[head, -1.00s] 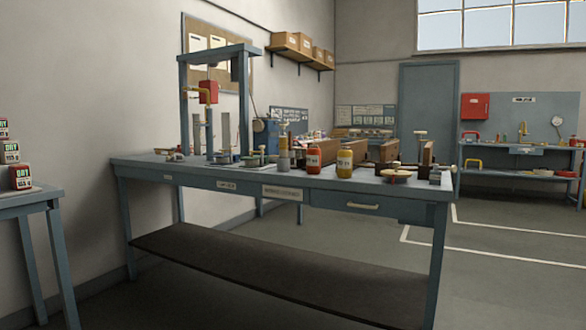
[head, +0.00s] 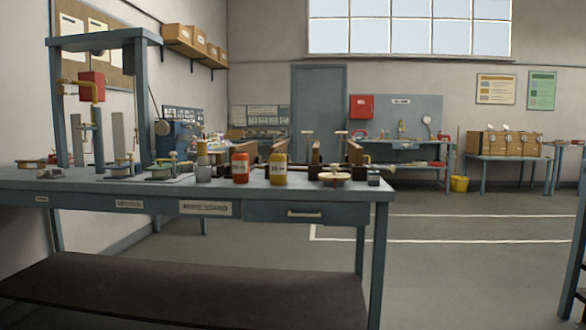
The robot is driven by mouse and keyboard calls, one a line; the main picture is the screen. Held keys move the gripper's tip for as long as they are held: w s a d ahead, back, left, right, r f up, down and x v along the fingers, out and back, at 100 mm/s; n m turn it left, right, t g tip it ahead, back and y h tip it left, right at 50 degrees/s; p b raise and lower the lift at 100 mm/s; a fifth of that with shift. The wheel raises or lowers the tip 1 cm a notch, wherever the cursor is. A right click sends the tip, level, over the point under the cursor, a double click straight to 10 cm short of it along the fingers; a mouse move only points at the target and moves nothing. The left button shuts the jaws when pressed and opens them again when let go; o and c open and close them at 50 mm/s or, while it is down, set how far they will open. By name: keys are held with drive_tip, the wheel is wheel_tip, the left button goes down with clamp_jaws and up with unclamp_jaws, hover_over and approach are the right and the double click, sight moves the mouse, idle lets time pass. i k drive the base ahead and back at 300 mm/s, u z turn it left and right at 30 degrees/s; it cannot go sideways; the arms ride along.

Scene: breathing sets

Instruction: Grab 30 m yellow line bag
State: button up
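A yellow bag with a pale label (head: 278,170) stands upright near the front edge of the blue-grey workbench (head: 130,183), right of its middle. I take it for the yellow line bag; its label is too small to read surely. A red bag with a white label (head: 240,167) stands just left of it, with a small gap. My gripper is not in view.
A grey and tan cylinder (head: 203,163) stands left of the red bag. A shallow round dish (head: 334,178) lies to the right. Brown upright panels (head: 315,156) stand behind. A frame (head: 55,105) rises at the bench's left. Floor on the right (head: 450,265) is clear.

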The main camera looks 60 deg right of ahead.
sight(278, 160)
drive_tip(key=z, duration=0.75)
drive_tip(key=i, duration=1)
drive_tip(key=z, duration=0.75)
